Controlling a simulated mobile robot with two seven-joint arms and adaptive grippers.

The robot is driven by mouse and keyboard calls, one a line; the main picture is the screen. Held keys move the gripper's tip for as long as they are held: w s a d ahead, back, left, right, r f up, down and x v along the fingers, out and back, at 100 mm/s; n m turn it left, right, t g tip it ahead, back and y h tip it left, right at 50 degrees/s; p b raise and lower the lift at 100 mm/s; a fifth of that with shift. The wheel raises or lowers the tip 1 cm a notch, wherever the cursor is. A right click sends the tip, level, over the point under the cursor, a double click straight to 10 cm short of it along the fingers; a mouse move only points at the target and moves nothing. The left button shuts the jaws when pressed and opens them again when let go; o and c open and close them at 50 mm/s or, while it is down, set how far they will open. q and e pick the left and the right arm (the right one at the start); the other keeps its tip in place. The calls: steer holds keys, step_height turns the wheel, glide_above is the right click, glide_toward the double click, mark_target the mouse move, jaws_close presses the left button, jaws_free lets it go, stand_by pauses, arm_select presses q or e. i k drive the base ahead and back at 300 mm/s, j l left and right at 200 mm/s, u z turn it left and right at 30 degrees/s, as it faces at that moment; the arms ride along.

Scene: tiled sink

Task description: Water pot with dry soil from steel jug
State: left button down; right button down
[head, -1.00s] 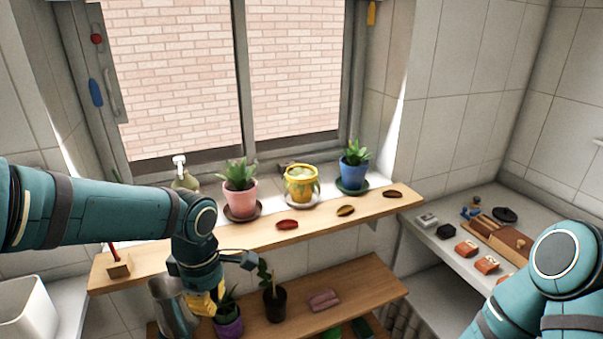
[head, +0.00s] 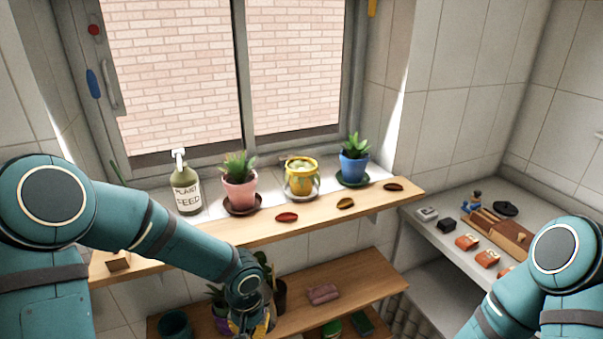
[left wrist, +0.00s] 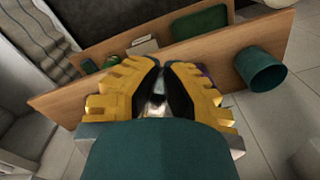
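My left gripper (head: 248,322) is low over the lower shelf, in front of the purple pot (head: 222,325) and the dark pot (head: 279,294). In the left wrist view its yellow fingers (left wrist: 159,88) are close together on a silvery piece (left wrist: 157,84), which looks like the steel jug; the rest is hidden. A pink pot (head: 240,192), a yellow pot (head: 302,182) and a blue pot (head: 354,168) stand on saucers by the window. I cannot tell which soil is dry. My right gripper is out of view.
A teal pot (head: 174,325) stands at the lower shelf's left end. A plant feed bottle (head: 187,190) stands on the sill. Small items lie on the right counter (head: 440,248).

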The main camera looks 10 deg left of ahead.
mark_target(300, 172)
steer(key=l, duration=0.6)
steer(key=i+l, duration=0.15)
steer(key=l, duration=1)
steer(key=i, duration=0.05)
